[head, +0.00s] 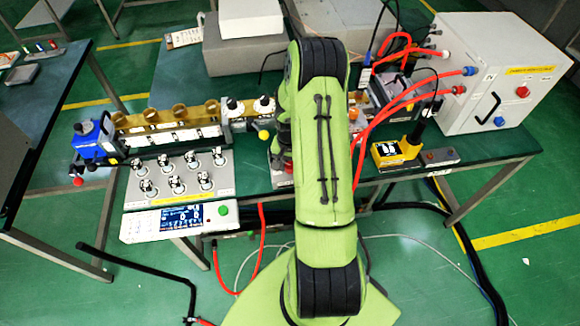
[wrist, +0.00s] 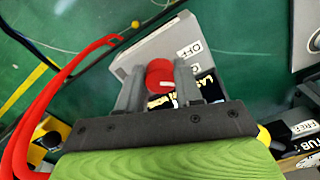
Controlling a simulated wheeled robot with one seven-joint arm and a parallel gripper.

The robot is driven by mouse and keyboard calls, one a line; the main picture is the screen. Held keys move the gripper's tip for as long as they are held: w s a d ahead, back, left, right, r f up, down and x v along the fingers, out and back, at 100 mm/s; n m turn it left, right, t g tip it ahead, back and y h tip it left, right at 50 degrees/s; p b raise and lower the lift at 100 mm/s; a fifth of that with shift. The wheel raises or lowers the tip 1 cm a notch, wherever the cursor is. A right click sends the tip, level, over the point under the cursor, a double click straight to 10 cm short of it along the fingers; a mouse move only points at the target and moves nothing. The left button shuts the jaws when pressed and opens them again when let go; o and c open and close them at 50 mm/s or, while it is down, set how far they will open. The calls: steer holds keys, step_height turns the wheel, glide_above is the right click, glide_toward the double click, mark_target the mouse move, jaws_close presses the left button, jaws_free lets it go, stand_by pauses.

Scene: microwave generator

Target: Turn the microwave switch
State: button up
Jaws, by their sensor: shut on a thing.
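The microwave switch is a red round knob (wrist: 160,72) on a grey box (wrist: 150,44) with an "OFF" label and a dark label strip, in the middle of the wrist view. My gripper (wrist: 159,76) has one grey finger on each side of the knob and is shut on it. In the head view my green arm reaches over the table, and the grey switch box (head: 281,178) shows only partly at its left edge. The knob and most of my gripper are hidden behind the arm there.
A grey panel with several metal-topped knobs (head: 180,177) and a display unit (head: 180,220) stand left of my arm. A white cabinet (head: 503,70) stands at right, with red hoses (head: 405,95) running from it close by my arm.

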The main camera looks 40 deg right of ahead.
mark_target(289, 166)
steer(key=shift+w+m+b, duration=0.1)
steer(key=shift+m+b, duration=0.65)
steer(key=shift+m, duration=1.55)
steer(key=o, duration=1)
steer(key=shift+o, duration=0.2)
steer(key=shift+r, duration=0.1)
step_height(289, 166, up, 16)
steer(key=p, duration=0.2)
steer(key=shift+f, duration=0.2)
steer(key=shift+a, duration=0.1)
